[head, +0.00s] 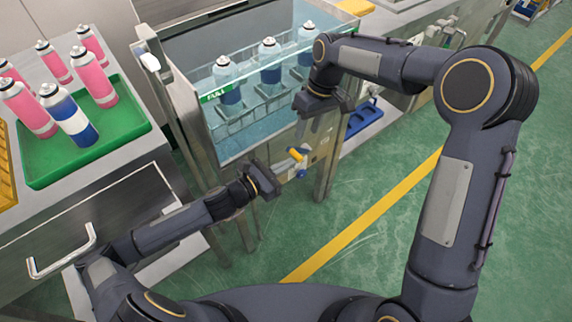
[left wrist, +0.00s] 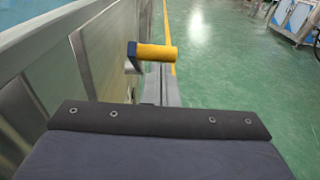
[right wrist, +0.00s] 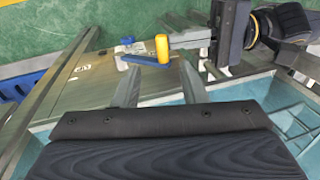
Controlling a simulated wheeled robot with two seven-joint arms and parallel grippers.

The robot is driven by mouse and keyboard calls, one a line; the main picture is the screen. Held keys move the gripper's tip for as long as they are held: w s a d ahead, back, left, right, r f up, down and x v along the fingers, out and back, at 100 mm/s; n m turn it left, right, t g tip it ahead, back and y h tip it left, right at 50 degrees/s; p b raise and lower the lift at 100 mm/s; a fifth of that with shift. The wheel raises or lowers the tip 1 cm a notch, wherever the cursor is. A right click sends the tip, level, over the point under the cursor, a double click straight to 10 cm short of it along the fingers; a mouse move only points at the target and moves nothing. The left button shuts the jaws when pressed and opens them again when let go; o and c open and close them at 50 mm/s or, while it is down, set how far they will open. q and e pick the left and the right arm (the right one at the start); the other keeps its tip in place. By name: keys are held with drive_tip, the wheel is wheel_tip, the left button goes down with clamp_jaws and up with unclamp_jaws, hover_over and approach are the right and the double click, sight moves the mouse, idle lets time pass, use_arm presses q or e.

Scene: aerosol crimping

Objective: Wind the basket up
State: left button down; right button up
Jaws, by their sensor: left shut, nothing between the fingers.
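The crank's yellow handle (head: 298,153) sticks out from the front of the steel water tank (head: 190,105). It also shows in the left wrist view (left wrist: 157,52) and the right wrist view (right wrist: 162,48). The wire basket (head: 250,110) sits low in the tank, with blue-and-white cans (head: 270,75) partly in the water. My left gripper (head: 282,168) is shut and empty, just below the yellow handle; I cannot tell whether it touches it. My right gripper (head: 318,125) is open and empty above the handle by the tank front; its fingers stand apart in the right wrist view (right wrist: 160,85).
A green tray (head: 45,175) with pink cans (head: 100,90) and one blue-and-white can (head: 70,115) stands on the bench at left. A bench handle (head: 62,262) juts out in front. A blue tray (head: 363,117) lies right of the tank. The green floor at right is clear.

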drive_tip(key=s+d+r+m+t+y, duration=0.1)
drive_tip(key=s+d+r+m+t, duration=0.25)
drive_tip(key=s+d+r, duration=0.85)
drive_tip(key=s+f+m+t, duration=0.1)
drive_tip(key=s+f+m, duration=0.1)
drive_tip(key=s, duration=0.6)
drive_tip(key=s+d+f+m+t, duration=0.1)
drive_tip(key=s+f+m+t, duration=0.1)
drive_tip(key=s, duration=0.7)
drive_tip(key=shift+f+m+y, duration=0.25)
drive_tip(key=shift+m+y, duration=0.05)
drive_tip(key=shift+m, duration=0.25)
